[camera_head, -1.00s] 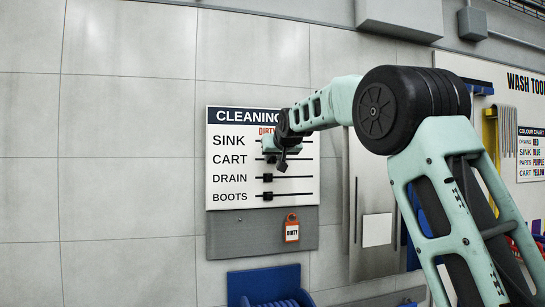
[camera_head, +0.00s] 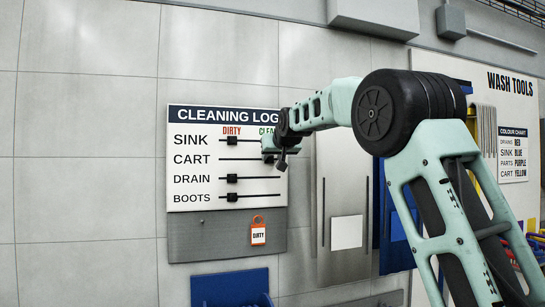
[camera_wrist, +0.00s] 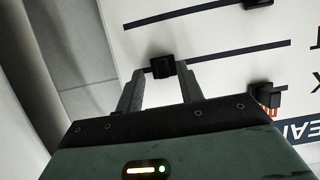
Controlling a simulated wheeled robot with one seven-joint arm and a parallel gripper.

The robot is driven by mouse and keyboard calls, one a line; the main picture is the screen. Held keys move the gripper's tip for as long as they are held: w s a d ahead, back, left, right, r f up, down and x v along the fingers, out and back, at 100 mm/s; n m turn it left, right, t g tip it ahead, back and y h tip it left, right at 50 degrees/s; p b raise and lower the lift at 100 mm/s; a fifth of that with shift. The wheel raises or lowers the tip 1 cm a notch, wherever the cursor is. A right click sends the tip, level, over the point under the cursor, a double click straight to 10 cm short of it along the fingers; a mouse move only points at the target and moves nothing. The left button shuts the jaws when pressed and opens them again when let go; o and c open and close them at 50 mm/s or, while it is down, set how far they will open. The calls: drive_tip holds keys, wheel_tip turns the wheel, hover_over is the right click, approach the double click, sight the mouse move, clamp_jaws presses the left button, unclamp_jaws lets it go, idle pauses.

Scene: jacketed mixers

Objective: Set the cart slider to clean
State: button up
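The cleaning log board (camera_head: 190,136) hangs on the wall with one slider row each for sink, cart, drain and boots. The cart slider's black knob (camera_wrist: 163,66) is near the clean end of its track in the wrist view. In the head view my gripper covers that knob, below the clean label (camera_head: 268,131). My gripper (camera_wrist: 161,68) has its fingers apart, one on each side of the knob, with a small gap visible. I cannot tell whether either finger touches it. The sink knob (camera_head: 232,140), drain knob (camera_head: 232,178) and boots knob (camera_head: 232,197) are at the dirty side.
An orange-and-white dirty tag (camera_head: 258,234) hangs on the grey panel (camera_head: 215,240) below the board. A steel panel (camera_head: 335,190) stands right of the board. A blue item (camera_head: 230,287) is below. The wall at left is clear.

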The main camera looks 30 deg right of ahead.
idle(0.3)
drive_tip(key=b+v, duration=0.6)
drive_tip(key=v, duration=1.1)
drive_tip(key=shift+s, duration=0.15)
drive_tip(key=shift+r, duration=0.15)
drive_tip(key=a+f+n+g+y, duration=0.3)
drive_tip(key=a+f+n+y, duration=0.1)
drive_tip(key=a+f, duration=1.25)
drive_tip(key=s+a+f+n+g+y, duration=0.1)
drive_tip(key=s+a+f+g, duration=0.1)
drive_tip(key=s+a+f, duration=0.4)
drive_tip(key=s+a+f+n+g+y, duration=0.1)
drive_tip(key=s+a+f+g, duration=0.15)
drive_tip(key=f, duration=0.45)
drive_tip(key=s+a+f+n+g, duration=0.2)
drive_tip(key=s+f, duration=0.7)
drive_tip(key=s, duration=0.4)
drive_tip(key=s+a+f+n+g+h, duration=0.1)
drive_tip(key=s+a+f+n+g, duration=0.1)
drive_tip(key=s+f, duration=0.8)
drive_tip(key=s+n+g, duration=0.1)
drive_tip(key=s, duration=0.1)
drive_tip(key=shift+s+a+f+h, duration=0.25)
drive_tip(key=shift+s+a+h, duration=0.05)
drive_tip(key=shift+s+a, duration=0.05)
